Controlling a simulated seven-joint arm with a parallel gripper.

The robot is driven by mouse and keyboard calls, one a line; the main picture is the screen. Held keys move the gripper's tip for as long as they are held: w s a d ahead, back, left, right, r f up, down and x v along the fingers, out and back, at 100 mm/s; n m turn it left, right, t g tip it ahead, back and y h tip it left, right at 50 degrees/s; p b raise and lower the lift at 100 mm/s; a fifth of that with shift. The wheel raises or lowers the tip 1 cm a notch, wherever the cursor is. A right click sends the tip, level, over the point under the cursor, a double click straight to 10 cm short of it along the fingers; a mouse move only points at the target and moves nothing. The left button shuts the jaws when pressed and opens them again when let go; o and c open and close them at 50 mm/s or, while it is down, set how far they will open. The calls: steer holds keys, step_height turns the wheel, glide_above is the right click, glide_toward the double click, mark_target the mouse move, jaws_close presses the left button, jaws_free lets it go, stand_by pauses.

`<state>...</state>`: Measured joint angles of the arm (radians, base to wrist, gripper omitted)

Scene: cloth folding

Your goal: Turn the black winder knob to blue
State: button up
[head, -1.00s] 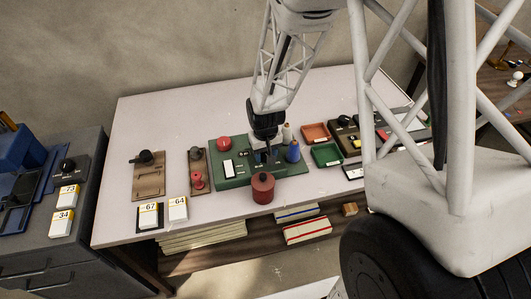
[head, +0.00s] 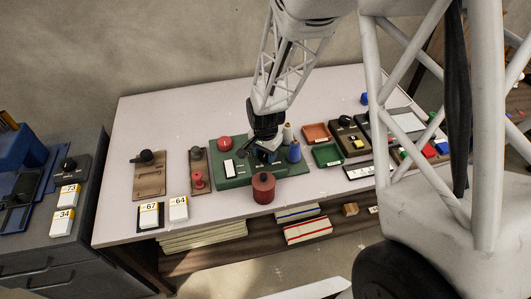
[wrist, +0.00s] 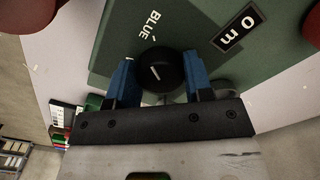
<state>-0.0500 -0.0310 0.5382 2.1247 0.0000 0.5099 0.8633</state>
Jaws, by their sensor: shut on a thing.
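The black winder knob (wrist: 160,70) sits on the green winder board (wrist: 225,65), with a short white pointer line on its top. The line is slanted, its upper end leaning left in the wrist view. The white word BLUE (wrist: 149,25) is printed on the board just above the knob there. My gripper (wrist: 160,80) has its two blue fingers on either side of the knob and is shut on it. In the head view my gripper (head: 264,150) is down over the board (head: 232,181) and hides the knob.
In the head view a blue spool (head: 294,152), a red button (head: 225,143) and a dark red pot (head: 263,187) stand close around my gripper. Red (head: 315,132) and green (head: 327,155) trays are at right.

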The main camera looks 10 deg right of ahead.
steer(key=shift+m, duration=0.8)
steer(key=o, duration=0.9)
steer(key=shift+o, duration=0.2)
steer(key=shift+r, duration=0.1)
steer(key=shift+r, duration=3.8)
